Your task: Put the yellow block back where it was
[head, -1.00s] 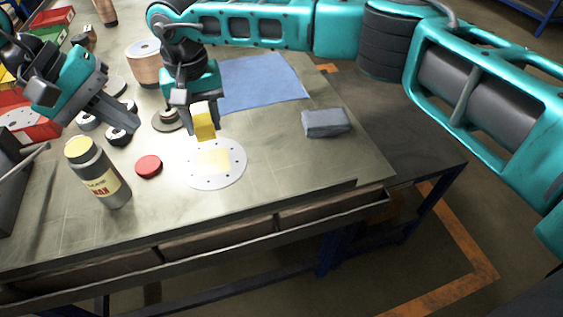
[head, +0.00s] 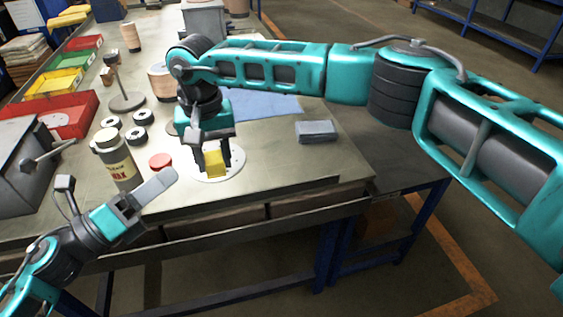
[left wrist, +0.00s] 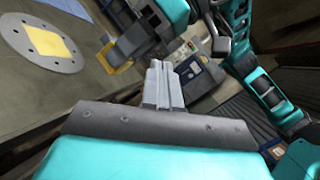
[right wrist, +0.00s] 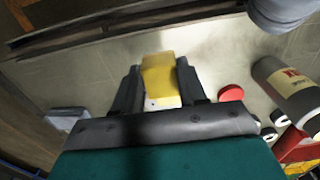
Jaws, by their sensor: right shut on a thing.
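The yellow block (head: 214,163) is between the fingers of my right gripper (head: 212,157), which is shut on it. It also shows in the right wrist view (right wrist: 160,75) and the left wrist view (left wrist: 117,58). Below it lies a round white plate (head: 236,170) with small dark dots, partly hidden by the gripper in the head view. In the left wrist view the plate has a yellow square (left wrist: 48,42) at its middle, and the block appears apart from it. My left gripper (head: 150,190) is empty, its fingers together, by the table's front edge.
A labelled bottle (head: 117,162) and a red disc (head: 160,161) stand left of the plate. Black-and-white rings (head: 138,117) lie behind. Red, yellow and green bins (head: 55,84) line the left.

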